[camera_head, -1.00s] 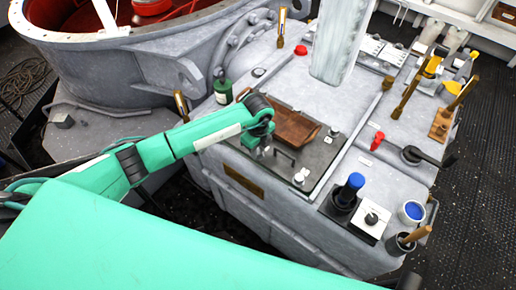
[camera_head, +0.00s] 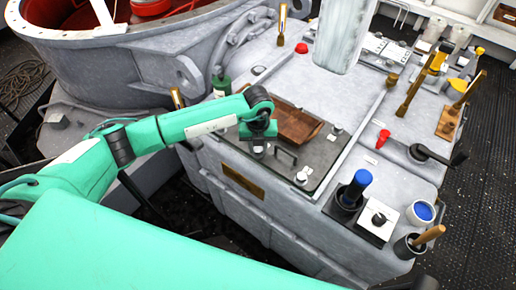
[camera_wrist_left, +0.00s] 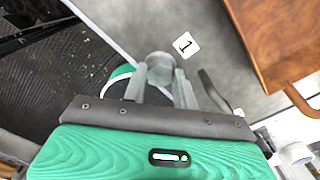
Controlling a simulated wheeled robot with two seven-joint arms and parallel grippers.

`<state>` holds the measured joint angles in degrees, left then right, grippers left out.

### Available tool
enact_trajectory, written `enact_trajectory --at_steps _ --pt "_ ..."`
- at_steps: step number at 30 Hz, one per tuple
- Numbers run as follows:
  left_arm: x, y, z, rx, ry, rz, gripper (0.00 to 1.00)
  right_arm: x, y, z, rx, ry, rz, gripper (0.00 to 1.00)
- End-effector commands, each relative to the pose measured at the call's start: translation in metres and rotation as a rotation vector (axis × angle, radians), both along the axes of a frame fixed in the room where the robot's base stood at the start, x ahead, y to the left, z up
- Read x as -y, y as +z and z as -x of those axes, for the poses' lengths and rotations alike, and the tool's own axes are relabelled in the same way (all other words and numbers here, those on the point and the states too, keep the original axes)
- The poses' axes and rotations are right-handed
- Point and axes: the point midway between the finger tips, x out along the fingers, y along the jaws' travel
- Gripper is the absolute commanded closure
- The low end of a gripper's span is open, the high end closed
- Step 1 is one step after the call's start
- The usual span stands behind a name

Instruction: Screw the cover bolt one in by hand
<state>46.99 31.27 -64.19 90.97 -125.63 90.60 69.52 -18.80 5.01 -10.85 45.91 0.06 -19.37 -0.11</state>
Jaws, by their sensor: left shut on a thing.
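My left gripper (camera_head: 258,150) is at the near left corner of the dark cover plate (camera_head: 318,160) on the grey housing. In the left wrist view its fingers (camera_wrist_left: 168,88) are shut on a grey round-headed bolt (camera_wrist_left: 160,65), cover bolt one, next to a white label marked 1 (camera_wrist_left: 185,45). The bolt's lower end is hidden, so I cannot tell how deep it sits. Another light bolt (camera_head: 302,178) stands at the plate's near right corner. My right gripper is not in view.
A brown wooden tray (camera_head: 296,124) lies on the cover close to my gripper, with a dark handle (camera_head: 287,154) in front. A blue-topped tool (camera_head: 356,188), a blue-filled cup (camera_head: 421,212) and a wooden-handled pot (camera_head: 410,245) stand at right. A green bottle (camera_head: 221,84) stands behind my forearm.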

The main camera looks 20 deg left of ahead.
Motion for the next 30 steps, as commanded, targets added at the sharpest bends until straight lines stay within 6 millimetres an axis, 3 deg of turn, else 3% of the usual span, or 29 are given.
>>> enact_trajectory --at_steps 9,25,26,28,30 --pt "0.0 0.001 -0.001 0.003 -0.114 0.001 0.95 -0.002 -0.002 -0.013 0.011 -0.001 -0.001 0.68" --pt "0.0 0.003 -0.002 0.004 -0.134 0.001 0.95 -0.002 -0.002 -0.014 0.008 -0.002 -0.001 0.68" --pt "0.0 0.003 -0.002 0.005 -0.134 0.002 0.68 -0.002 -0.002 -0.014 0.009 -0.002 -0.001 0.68" --pt "0.0 0.003 -0.002 0.004 -0.134 0.001 0.54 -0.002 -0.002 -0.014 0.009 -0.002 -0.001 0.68" --pt "0.0 0.002 -0.001 0.003 -0.134 0.001 0.5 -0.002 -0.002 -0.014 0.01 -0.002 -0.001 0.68"
